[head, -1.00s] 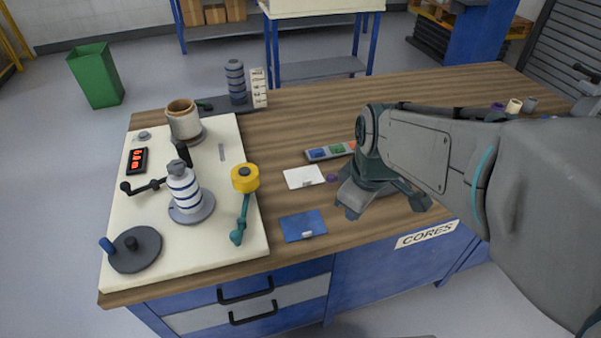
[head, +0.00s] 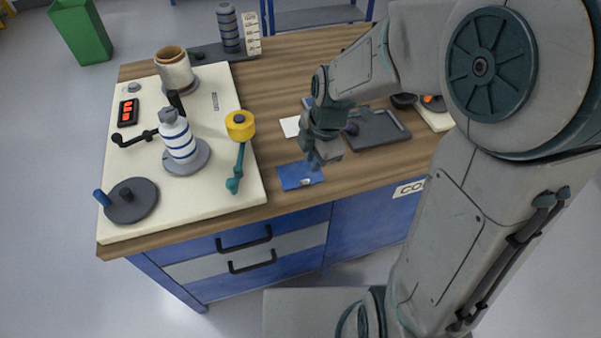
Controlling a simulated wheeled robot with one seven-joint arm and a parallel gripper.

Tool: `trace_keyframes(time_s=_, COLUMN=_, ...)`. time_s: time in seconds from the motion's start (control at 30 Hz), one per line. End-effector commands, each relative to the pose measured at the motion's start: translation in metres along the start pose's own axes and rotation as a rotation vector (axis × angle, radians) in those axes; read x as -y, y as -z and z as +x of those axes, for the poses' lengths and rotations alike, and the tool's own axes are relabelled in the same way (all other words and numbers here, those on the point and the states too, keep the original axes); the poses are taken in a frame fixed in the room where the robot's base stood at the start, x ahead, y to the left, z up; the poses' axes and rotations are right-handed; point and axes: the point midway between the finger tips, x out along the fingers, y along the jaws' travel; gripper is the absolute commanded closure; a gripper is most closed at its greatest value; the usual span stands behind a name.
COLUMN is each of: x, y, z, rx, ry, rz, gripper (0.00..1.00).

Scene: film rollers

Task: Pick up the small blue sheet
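The small blue sheet (head: 294,176) lies flat on the wooden table near its front edge, right of the cream board. A small pale tab (head: 306,182) shows on its front right part. My gripper (head: 318,163) points down just above the sheet's right side, with its fingers over or beside the back right corner. I cannot tell whether the fingers touch the sheet. Two fingers seem to show with a gap between them, and nothing is visibly held.
A white sheet (head: 290,126) lies behind, partly hidden by my gripper. A dark tray (head: 378,131) lies to the right. On the cream board (head: 232,200) stand a striped roller (head: 177,138), a yellow roll (head: 240,124) and a teal lever (head: 237,168).

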Motion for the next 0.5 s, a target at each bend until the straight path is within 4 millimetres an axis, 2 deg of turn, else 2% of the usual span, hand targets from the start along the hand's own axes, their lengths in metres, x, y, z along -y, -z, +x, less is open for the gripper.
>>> trace_keyframes(time_s=0.1, x=0.001, y=0.0, z=0.018, rx=-0.001, ry=0.003, rz=0.001, gripper=0.85)
trace_keyframes(time_s=0.33, x=0.001, y=0.001, z=0.032, rx=-0.001, ry=0.002, rz=0.002, gripper=0.85)
trace_keyframes(time_s=0.5, x=0.003, y=0.002, z=0.056, rx=-0.001, ry=0.005, rz=0.001, gripper=0.85)
